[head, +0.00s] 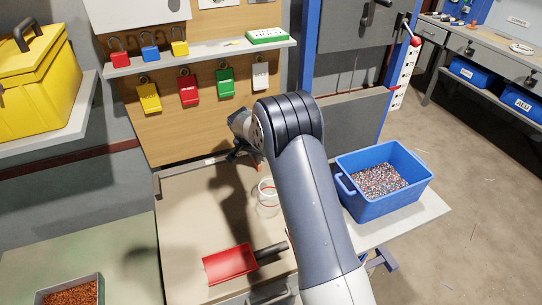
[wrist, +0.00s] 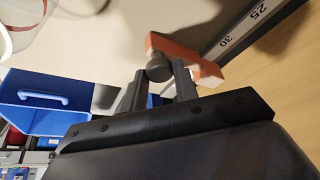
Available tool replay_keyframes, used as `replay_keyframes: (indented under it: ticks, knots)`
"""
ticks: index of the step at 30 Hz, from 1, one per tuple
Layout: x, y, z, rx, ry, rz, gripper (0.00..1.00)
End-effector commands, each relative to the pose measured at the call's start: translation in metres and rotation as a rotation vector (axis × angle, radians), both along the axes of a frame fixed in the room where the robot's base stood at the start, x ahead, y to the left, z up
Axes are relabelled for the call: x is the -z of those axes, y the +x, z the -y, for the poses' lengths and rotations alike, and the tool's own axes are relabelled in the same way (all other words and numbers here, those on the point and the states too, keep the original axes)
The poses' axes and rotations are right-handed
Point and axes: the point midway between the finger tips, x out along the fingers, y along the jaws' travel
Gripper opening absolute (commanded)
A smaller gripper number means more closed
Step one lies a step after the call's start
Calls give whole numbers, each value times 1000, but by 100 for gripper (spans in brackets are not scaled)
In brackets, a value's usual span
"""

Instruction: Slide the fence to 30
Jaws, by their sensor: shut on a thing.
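The orange-red fence (wrist: 185,53) with its dark round knob (wrist: 158,68) shows in the wrist view, at the edge of a ruled scale strip (wrist: 243,25). The numbers 30 and 25 are legible; 30 is the nearer to the fence, a little beyond its edge. The exact reading under the fence is hidden. My gripper (wrist: 160,88) is shut on the knob, one finger on each side. In the head view my gripper (head: 238,155) is at the bench's back edge, below the hanging tags, and my arm hides most of the fence there.
A clear jar (head: 268,197) stands on the bench close to my arm. A red scoop (head: 229,264) with a dark handle lies nearer the front. A blue bin (head: 372,210) of granules stands at the right. The bench's left part is clear.

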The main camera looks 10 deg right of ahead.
Motion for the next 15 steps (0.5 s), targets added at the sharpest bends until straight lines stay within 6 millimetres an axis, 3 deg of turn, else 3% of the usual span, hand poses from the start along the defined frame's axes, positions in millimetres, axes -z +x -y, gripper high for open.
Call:
replay_keyframes:
  ticks: [3, 6, 15]
  knots:
    - [3, -4, -26, -6, 1, 3, 0]
    - [2, -7, -36, -3, 1, 2, 0]
    - [0, -8, -38, -1, 1, 2, 0]
